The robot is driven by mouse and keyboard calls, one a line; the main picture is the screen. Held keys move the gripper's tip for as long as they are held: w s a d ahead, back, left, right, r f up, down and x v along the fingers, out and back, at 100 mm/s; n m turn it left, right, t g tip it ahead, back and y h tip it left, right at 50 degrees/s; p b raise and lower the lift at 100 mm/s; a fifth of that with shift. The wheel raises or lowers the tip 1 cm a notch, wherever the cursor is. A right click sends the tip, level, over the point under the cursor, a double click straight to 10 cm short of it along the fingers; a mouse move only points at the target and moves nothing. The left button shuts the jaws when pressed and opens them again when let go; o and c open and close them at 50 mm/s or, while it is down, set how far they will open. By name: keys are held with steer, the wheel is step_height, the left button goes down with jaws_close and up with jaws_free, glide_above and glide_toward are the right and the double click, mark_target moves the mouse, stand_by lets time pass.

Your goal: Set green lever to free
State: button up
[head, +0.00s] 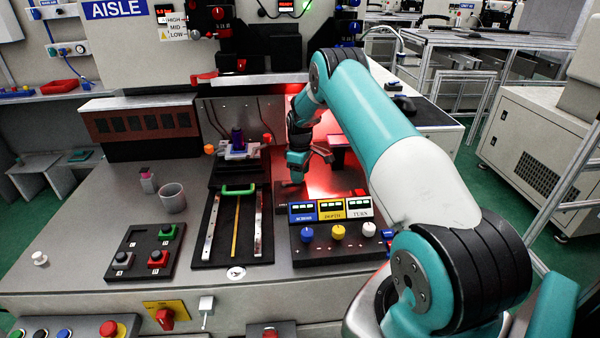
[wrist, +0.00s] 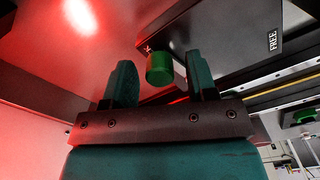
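The green lever's knob (wrist: 159,69) shows in the wrist view between the two fingers of my gripper, with a gap on each side. It stands by a dark plate (wrist: 225,30) marked FREE at the right end; a partly cut label ending in K is beside the knob. My gripper (head: 311,169) is open and points down at the right of the bench in the head view. I cannot make out the lever in the head view, where my gripper and arm cover that area.
A slide with a green handle (head: 238,189) lies left of my gripper. A control box (head: 335,238) with blue, yellow and white knobs stands in front of it. A button box (head: 145,252) and a grey cup (head: 172,198) are further left. Red light falls on the bench.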

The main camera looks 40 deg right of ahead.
steer(key=c, duration=0.8)
steer(key=shift+c, duration=0.2)
steer(key=shift+s, duration=0.1)
steer(key=m, duration=0.1)
steer(key=s+a+m, duration=0.1)
steer(key=m, duration=0.1)
steer(key=shift+s, duration=0.1)
steer(key=m, duration=0.2)
steer(key=s+a+m, duration=0.1)
steer(key=m, duration=0.1)
steer(key=shift+a, duration=0.15)
steer(key=m, duration=0.1)
steer(key=a+m, duration=0.1)
steer(key=m, duration=0.1)
steer(key=a+m, duration=0.1)
steer(key=m, duration=0.1)
steer(key=shift+s+a, duration=0.2)
steer(key=shift+s, duration=0.1)
steer(key=m, duration=0.1)
steer(key=a+m, duration=0.1)
steer(key=m, duration=0.1)
steer(key=shift+a+m, duration=0.25)
steer(key=shift+m, duration=0.05)
steer(key=shift+w+a+m, duration=0.25)
steer(key=shift+a+m, duration=0.3)
steer(key=shift+m, duration=0.65)
